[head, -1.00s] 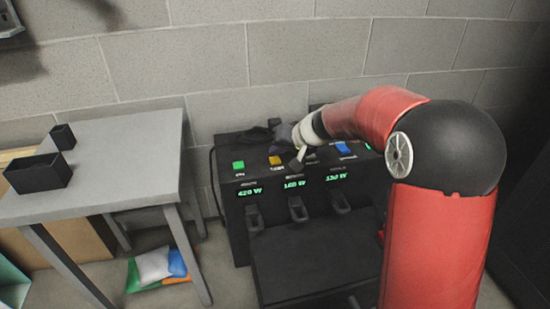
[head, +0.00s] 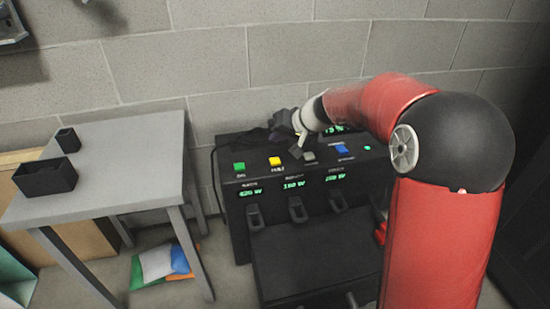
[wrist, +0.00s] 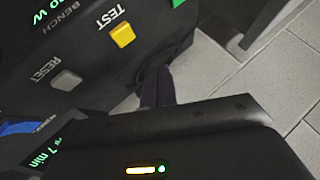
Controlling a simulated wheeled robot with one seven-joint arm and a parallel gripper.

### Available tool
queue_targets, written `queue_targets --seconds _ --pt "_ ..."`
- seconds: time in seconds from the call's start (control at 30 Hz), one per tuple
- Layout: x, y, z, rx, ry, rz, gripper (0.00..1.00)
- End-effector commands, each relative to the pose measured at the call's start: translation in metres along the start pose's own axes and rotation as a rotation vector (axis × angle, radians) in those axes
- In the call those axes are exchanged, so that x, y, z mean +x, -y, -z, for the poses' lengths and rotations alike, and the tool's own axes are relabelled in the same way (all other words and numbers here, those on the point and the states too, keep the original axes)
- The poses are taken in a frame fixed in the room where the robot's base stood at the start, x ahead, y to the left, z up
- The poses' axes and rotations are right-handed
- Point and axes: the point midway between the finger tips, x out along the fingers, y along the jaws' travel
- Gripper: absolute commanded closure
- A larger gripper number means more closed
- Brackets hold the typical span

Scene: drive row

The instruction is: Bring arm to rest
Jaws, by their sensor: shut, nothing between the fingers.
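My gripper (head: 297,146) is at the end of my red arm, above the back of the black control unit (head: 236,205). It is small and partly blurred in the head view. In the wrist view its two dark fingers (wrist: 158,87) lie together, with nothing between them. The unit's top has a green button (head: 239,167), a yellow button (head: 275,161), a grey button (head: 309,156) and a blue button (head: 341,149). The yellow TEST button (wrist: 123,36) and grey RESET button (wrist: 66,80) also show in the wrist view, apart from the fingers.
A grey table (head: 125,150) at the left holds a larger black bin (head: 45,180) and a small black box (head: 68,140). A block wall (head: 300,45) stands close behind. Coloured packets (head: 160,262) lie on the floor under the table. Open air is above the unit.

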Motion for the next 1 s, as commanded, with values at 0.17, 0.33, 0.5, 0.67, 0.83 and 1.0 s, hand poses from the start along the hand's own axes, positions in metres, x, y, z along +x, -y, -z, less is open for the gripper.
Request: queue_targets --seconds 0.17,0.33,0.5,0.67,0.83,1.0 --pt "0.001 0.0 0.0 0.0 0.0 0.0 1.0" --pt "0.001 0.0 0.0 0.001 0.0 0.0 1.0" --pt "0.001 -0.001 0.0 0.001 0.0 0.0 1.0" --pt "-0.01 0.003 -0.002 -0.005 0.003 -0.008 1.0" --pt "-0.073 0.02 -0.022 -0.041 0.024 -0.073 1.0" --pt "-0.16 0.03 -0.07 -0.07 0.057 -0.196 1.0"
